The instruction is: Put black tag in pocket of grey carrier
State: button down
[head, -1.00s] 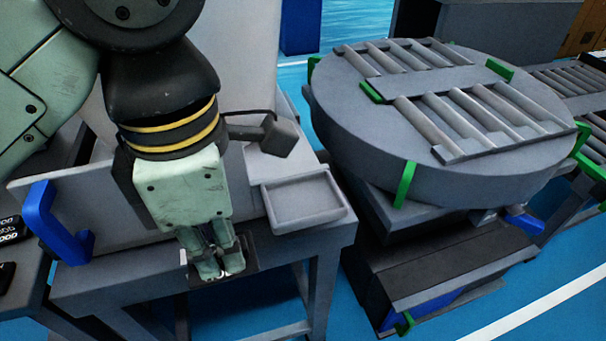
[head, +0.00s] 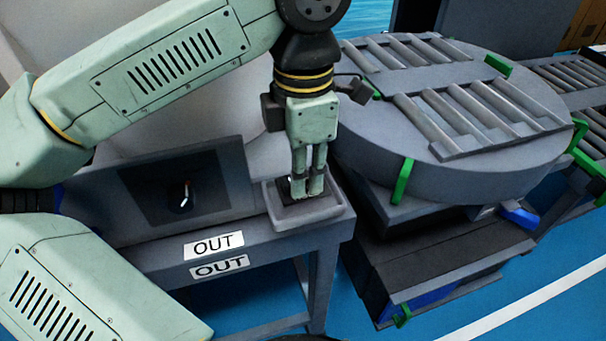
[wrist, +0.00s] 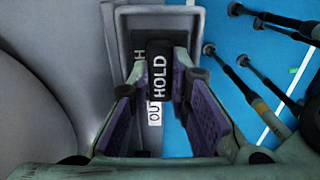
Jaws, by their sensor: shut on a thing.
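My gripper (head: 308,190) points down at the shallow grey tray (head: 305,222) on the right end of the grey stand. In the wrist view my gripper (wrist: 172,100) is shut on a black tag (wrist: 159,78) with white "HOLD" lettering. The tray's rim (wrist: 160,12) shows around the tag there. The tag lies over the tray; whether it touches the floor of the tray cannot be told. A dark surface with a white "H" shows beside the tag, mostly hidden. The tag is mostly hidden behind the fingers in the head view.
A dark upright panel (head: 222,160) with a square patch stands left of the tray. "OUT" labels (head: 213,245) sit on the stand's front. A round roller turntable (head: 450,165) with green brackets stands close on the right. My arm covers the left side.

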jog(key=shift+f, duration=1)
jog(key=shift+f, duration=0.3)
jog(key=c, duration=1.5)
grip_release()
jog(key=shift+r, duration=0.1)
notch_tip(320, 180, up, 12)
jog(key=shift+r, duration=0.25)
